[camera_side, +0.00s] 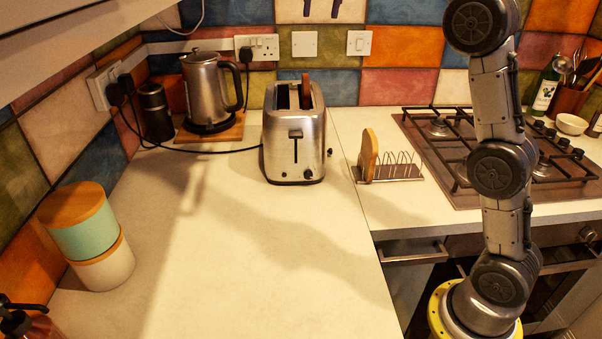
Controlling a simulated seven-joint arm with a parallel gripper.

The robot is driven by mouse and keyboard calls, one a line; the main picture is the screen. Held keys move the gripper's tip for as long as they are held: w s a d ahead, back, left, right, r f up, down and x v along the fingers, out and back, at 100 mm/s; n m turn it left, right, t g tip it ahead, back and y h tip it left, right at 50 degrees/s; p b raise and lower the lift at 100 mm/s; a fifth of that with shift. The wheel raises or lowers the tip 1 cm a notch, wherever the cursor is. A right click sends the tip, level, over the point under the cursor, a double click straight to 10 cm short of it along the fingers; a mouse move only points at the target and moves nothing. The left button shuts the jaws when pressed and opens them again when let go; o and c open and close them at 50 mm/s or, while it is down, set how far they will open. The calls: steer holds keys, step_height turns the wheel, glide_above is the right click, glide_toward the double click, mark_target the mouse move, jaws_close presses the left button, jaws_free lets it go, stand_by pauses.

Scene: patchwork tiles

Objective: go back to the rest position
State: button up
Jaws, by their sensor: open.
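My gripper is not in view. My arm stands upright at the right and leaves the picture at the top edge, so its end is hidden. A steel toaster (294,140) stands on the counter in the middle, with a brown slice (305,92) sticking up from one slot. A wire toast rack (402,170) stands right of the toaster, with a slice of bread (369,155) upright at its left end. My arm is apart from both in this view.
A kettle (203,92) stands on a wooden board, beside a dark cylinder (155,112). Stacked canisters (85,225) stand at left. A gas hob (440,150) lies behind my arm. A black cable runs to the toaster. The front counter (260,270) is clear.

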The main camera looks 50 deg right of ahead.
steer(key=s+a+f+n+t+y, duration=0.1)
steer(key=s+a+f+n, duration=0.15)
steer(key=s, duration=0.75)
steer(key=s+a+f+n+y, duration=0.15)
steer(key=s+a, duration=0.25)
steer(key=s, duration=0.6)
steer(key=s+a+f+n, duration=0.1)
steer(key=s+f, duration=0.3)
steer(key=f, duration=0.6)
steer(key=s+a+f+n, duration=0.2)
steer(key=s+f+n, duration=0.2)
steer(key=f, duration=0.6)
steer(key=shift+s+a+f+y, duration=0.15)
steer(key=shift+s+f+y, duration=0.25)
steer(key=shift+s, duration=0.4)
steer(key=shift+o, duration=0.3)
steer(key=shift+r, duration=0.1)
steer(key=shift+n, duration=0.3)
